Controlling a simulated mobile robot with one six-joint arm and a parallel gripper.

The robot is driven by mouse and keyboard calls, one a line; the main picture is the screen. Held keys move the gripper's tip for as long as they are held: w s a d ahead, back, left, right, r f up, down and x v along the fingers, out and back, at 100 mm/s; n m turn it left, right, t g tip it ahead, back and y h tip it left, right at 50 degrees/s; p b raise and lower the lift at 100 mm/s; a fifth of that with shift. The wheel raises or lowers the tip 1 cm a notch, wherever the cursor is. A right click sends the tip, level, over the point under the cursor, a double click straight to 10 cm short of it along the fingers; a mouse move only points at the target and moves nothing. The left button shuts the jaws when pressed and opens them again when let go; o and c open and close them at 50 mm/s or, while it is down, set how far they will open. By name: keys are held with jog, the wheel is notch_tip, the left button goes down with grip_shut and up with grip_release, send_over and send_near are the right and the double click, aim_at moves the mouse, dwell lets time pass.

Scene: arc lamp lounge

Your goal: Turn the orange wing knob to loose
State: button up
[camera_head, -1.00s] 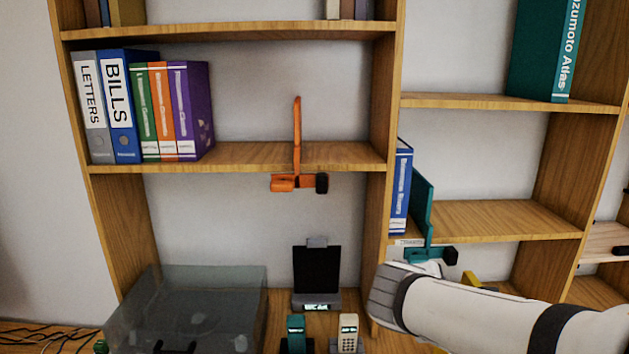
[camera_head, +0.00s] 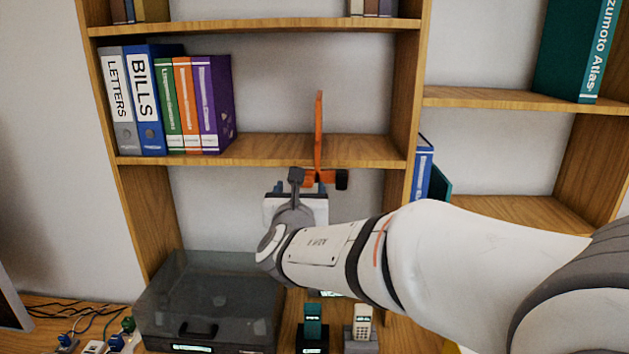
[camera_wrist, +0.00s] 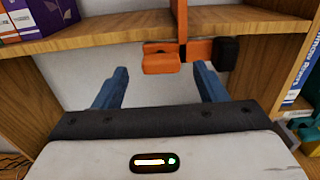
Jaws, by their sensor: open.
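The orange wing knob (camera_wrist: 160,59) is a stubby orange block under the shelf, on the lower left of an orange upright clamp (camera_head: 318,130). A black end piece (camera_wrist: 227,52) sits to its right. In the head view the knob (camera_head: 309,181) is partly hidden by my gripper (camera_head: 295,190). My gripper is open, with blue fingers. In the wrist view the knob lies between and beyond the fingertips of my gripper (camera_wrist: 160,70), with the right fingertip near the clamp's lower arm. I cannot tell whether anything touches.
The clamp's shelf (camera_head: 265,150) runs just above my gripper, with binders (camera_head: 180,105) at its left. Below are a dark translucent box (camera_head: 210,305), a teal handset (camera_head: 313,320) and a cream handset (camera_head: 362,322). A wooden upright (camera_head: 412,100) stands right of the clamp.

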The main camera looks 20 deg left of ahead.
jog(key=x, duration=0.2)
jog(key=shift+w, duration=0.35)
jog(key=shift+c, duration=0.5)
jog(key=c, duration=0.9)
